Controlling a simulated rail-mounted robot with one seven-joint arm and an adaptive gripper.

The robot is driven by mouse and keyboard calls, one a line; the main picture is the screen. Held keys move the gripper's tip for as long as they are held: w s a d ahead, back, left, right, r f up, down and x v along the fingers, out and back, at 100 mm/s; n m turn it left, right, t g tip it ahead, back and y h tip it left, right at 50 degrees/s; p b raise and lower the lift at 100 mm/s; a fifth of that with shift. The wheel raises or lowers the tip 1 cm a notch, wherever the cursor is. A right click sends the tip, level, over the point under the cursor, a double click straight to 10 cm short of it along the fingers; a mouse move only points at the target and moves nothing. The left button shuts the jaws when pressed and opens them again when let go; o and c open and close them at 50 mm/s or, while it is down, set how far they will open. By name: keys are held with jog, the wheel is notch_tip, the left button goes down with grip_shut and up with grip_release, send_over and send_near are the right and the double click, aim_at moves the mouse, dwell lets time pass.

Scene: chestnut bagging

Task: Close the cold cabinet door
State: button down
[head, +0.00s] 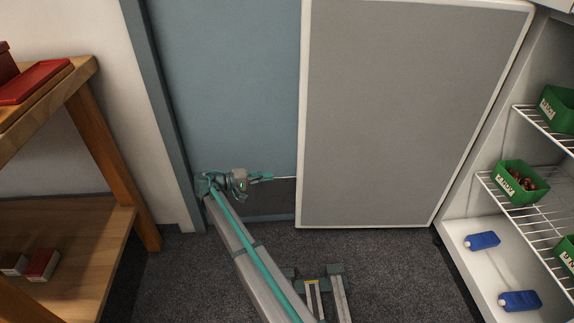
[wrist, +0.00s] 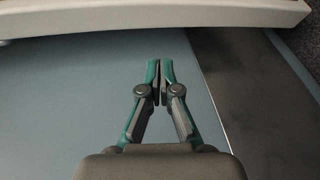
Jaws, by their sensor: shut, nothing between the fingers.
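The cold cabinet door (head: 405,110) is a grey panel with a white frame, and it stands wide open to the left of the cold cabinet (head: 460,215). The cabinet's inside is exposed at the right of the head view. My gripper (head: 270,177) is level, just left of the door's free left edge and at its lower part. Its teal fingers are together and empty in the wrist view (wrist: 160,72). There, the door's white edge (wrist: 150,17) runs across the top, ahead of the fingertips, with a gap between them.
Wire shelves (head: 505,192) in the cabinet hold green bins (head: 520,183), one with chestnuts in it. Blue packs (head: 482,240) lie on the cabinet floor. A blue wall door (head: 225,90) is behind my gripper. A wooden rack (head: 75,215) stands at left. Dark carpet (head: 385,270) is clear in front.

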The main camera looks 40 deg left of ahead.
jog(key=w+d+r+m+t+h+b, duration=0.1)
jog(key=w+d+r+b, duration=0.3)
jog(key=w, duration=0.5)
jog(key=shift+w+d+h, duration=0.15)
jog(key=shift+w+h, duration=0.1)
jog(key=shift+h, duration=0.25)
